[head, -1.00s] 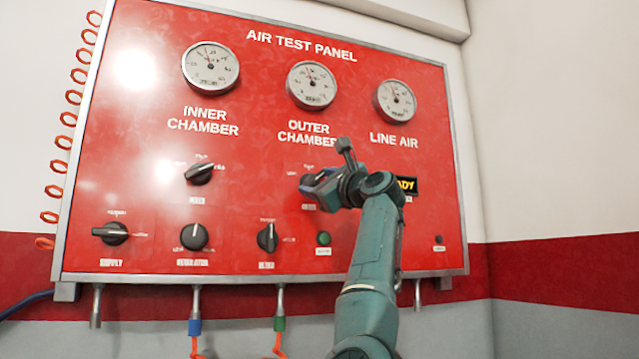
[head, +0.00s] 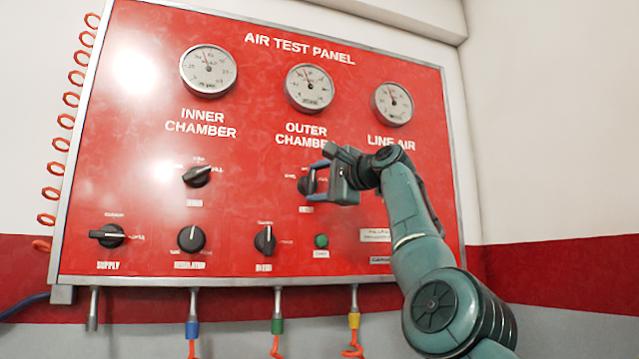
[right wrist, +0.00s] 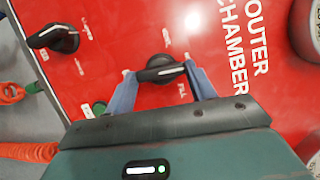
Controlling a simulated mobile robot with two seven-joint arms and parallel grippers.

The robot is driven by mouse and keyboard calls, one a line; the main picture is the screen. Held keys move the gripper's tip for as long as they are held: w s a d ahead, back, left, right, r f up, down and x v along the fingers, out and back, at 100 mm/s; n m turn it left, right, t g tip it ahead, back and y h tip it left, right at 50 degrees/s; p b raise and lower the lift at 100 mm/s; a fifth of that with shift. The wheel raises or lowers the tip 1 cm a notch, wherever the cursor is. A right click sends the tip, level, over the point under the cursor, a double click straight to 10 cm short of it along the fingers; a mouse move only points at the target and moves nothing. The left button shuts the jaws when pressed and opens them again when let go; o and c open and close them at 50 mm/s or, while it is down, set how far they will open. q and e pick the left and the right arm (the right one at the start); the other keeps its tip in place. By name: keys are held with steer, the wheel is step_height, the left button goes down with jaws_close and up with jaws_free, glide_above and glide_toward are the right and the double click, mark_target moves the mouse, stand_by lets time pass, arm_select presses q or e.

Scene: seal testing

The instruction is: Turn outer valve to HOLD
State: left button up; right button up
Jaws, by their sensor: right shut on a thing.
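The outer valve is a black knob (head: 305,186) under the OUTER CHAMBER gauge on the red panel (head: 260,215). My right gripper (head: 320,180) comes in from the right and is closed around it, partly hiding it. In the right wrist view the knob (right wrist: 160,72) sits between the two blue-grey fingers of the gripper (right wrist: 160,88). Its light pointer mark faces right in that view, roughly up the panel. My left gripper is not in view.
The inner chamber knob (head: 197,176) is to the left. Below are the supply (head: 108,236), regulator (head: 191,238) and bleed (head: 265,240) knobs and a green button (head: 321,241). Three gauges line the top. Hose fittings hang below the panel. My right arm covers the panel's lower right.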

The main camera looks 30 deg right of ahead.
steer(key=shift+s+r+n, duration=0.1)
steer(key=shift+r+n, duration=0.15)
steer(key=shift+n, duration=0.15)
steer(key=shift+f, duration=0.25)
steer(key=o, duration=1)
steer(key=shift+a, duration=0.1)
steer(key=shift+s+f+b, duration=0.15)
steer(key=shift+s+b, duration=0.15)
steer(key=shift+b, duration=0.2)
steer(key=s+b, duration=0.2)
steer(key=shift+s+d+f+b, duration=0.15)
steer(key=shift+s+d+b, duration=0.15)
arm_select(q)
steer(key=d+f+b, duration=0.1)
steer(key=b, duration=0.1)
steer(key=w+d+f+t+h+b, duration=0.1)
steer(key=b, duration=0.2)
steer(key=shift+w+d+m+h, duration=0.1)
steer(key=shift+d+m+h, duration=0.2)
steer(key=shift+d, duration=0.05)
arm_select(e)
glide_toward(314, 185)
steer(key=s, duration=0.3)
steer(key=s+r, duration=0.1)
steer(key=shift+s+d, duration=0.35)
steer(key=shift+d, duration=0.05)
